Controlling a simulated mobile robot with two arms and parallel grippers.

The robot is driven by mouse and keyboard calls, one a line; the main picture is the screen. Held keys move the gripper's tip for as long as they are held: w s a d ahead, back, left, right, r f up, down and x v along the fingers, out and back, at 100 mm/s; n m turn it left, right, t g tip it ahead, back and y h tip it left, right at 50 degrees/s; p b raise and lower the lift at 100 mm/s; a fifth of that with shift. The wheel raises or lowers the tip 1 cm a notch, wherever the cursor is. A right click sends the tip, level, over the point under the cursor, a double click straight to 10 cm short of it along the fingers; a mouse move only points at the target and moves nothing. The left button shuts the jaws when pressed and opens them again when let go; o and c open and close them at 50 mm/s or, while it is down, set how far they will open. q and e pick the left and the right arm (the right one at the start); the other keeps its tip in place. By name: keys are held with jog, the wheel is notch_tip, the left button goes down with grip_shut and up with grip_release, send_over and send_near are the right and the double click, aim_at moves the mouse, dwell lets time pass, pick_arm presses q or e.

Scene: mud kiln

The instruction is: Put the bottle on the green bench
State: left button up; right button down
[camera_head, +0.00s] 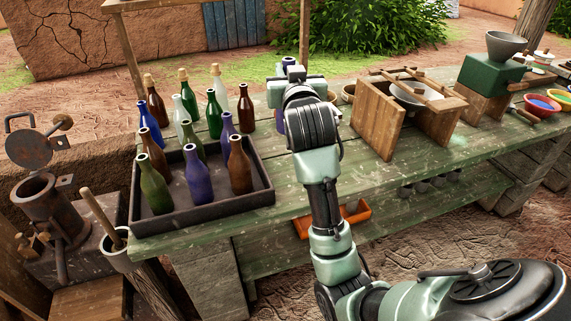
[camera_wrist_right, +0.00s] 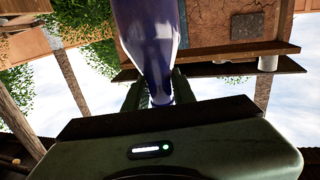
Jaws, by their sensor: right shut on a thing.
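The green bench (camera_head: 395,175) runs across the head view, with worn green planks. My right gripper (camera_wrist_right: 160,92) is shut on the neck of a dark blue-purple bottle (camera_wrist_right: 150,35), whose wide body fills the upper middle of the wrist view. In the head view my right arm hides most of this gripper and bottle. A blue-purple part of the bottle (camera_head: 280,121) shows just left of the arm, over the bench. I cannot tell whether its base touches the bench. My left gripper is not in view.
A dark tray (camera_head: 205,217) with several bottles stands on the bench's left end, more bottles behind it. A wooden press-like frame (camera_head: 378,120), green block (camera_head: 490,78) and bowls (camera_head: 541,104) stand to the right. Bare planks lie just right of my arm.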

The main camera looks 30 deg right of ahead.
jog(key=f, duration=0.5)
jog(key=f+b, duration=0.1)
jog(key=f, duration=0.4)
jog(key=s+f, duration=0.1)
jog(key=f, duration=0.4)
jog(key=shift+a+b, duration=0.25)
jog(key=shift+b, duration=0.05)
jog(key=shift+f, duration=2.05)
jog(key=shift+f+b, duration=0.1)
jog(key=shift+b, duration=0.2)
jog(key=c, duration=1.2)
grip_release()
jog(key=shift+o, duration=0.2)
